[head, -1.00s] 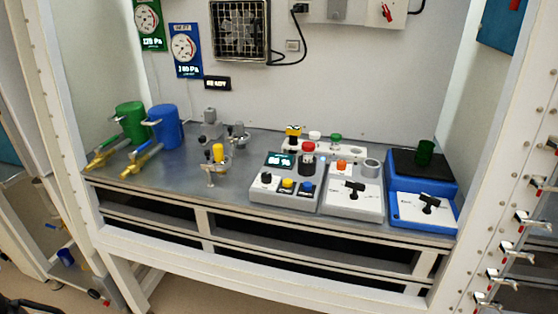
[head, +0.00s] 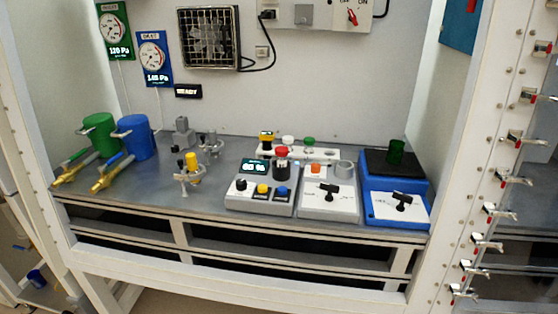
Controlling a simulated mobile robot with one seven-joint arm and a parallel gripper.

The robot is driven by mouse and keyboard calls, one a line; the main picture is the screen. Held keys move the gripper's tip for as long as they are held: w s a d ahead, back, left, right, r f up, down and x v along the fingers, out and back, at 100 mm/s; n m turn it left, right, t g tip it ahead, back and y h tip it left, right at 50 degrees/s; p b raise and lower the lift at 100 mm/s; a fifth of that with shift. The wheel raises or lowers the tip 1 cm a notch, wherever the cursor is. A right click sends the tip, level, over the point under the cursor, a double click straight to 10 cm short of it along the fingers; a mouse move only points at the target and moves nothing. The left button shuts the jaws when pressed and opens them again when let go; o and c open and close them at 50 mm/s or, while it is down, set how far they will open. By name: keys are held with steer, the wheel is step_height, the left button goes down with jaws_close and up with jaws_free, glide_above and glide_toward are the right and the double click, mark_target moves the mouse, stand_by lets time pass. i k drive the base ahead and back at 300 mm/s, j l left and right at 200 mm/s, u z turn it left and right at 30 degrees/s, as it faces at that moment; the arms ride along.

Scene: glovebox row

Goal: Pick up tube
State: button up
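A white rack (head: 328,158) at the back of the bench holds upright capped items that look like tubes: a yellow and black one (head: 267,138), a white-capped one (head: 288,140) and a green-capped one (head: 309,142). A red-capped dark cylinder (head: 282,163) stands in front of the rack, at the grey control box. A yellow-topped piece (head: 191,160) sits in a small grey clamp stand (head: 188,180) to the left. I cannot tell which item is the task's tube. My gripper is not in view.
Green (head: 100,134) and blue (head: 136,137) canisters with brass taps stand at the left. Grey control boxes (head: 330,206) and a blue device (head: 372,214) bearing a dark green cup (head: 396,151) fill the right. White frame posts flank the bench. Some bare metal bench (head: 130,185) shows front left.

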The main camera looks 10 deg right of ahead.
mark_target(281, 152)
steer(key=i+j, duration=0.2)
steer(key=j, duration=0.2)
steer(key=i+j, duration=0.2)
steer(key=j, duration=0.15)
steer(key=i+j, duration=0.2)
steer(key=j, duration=0.2)
steer(key=i+j+z, duration=0.1)
steer(key=j+z, duration=0.25)
steer(key=i+j+z, duration=0.1)
steer(key=z, duration=0.25)
steer(key=j, duration=0.1)
